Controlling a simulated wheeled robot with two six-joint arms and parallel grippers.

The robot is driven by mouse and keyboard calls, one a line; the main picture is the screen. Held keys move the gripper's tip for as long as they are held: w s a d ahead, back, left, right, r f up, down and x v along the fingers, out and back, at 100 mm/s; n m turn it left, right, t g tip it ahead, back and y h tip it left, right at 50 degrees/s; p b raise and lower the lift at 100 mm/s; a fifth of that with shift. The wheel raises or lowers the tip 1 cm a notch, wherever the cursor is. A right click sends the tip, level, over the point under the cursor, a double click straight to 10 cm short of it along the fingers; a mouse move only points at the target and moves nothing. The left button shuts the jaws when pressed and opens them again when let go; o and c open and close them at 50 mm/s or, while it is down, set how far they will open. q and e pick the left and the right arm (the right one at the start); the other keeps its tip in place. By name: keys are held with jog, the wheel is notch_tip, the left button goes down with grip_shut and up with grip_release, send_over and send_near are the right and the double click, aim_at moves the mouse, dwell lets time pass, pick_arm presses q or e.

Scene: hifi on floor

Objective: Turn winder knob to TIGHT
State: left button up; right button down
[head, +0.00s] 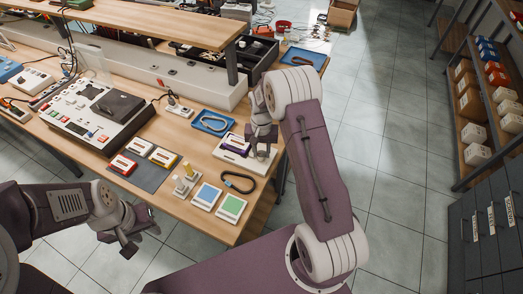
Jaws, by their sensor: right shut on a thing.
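A white and purple device (237,146), which looks like the winder, lies near the right edge of the wooden workbench. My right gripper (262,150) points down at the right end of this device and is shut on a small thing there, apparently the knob. The fingers hide the knob, and I cannot read its marks or its setting. My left gripper (130,240) is empty and looks open, low over the floor in front of the bench, apart from everything.
On the workbench (185,118) around the device are a blue tray (213,123), a dark carabiner-like loop (239,183), blue and green pads (206,196), and cassettes on a grey mat (150,176). A tape deck (95,108) stands left. Shelving stands at far right; the floor between is clear.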

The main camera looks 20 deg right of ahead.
aim_at(261, 154)
jog(key=shift+w+r+m, duration=0.1)
jog(key=shift+m, duration=0.2)
dwell(0.4)
jog(key=c, duration=1)
grip_release()
notch_tip(261, 154, up, 9)
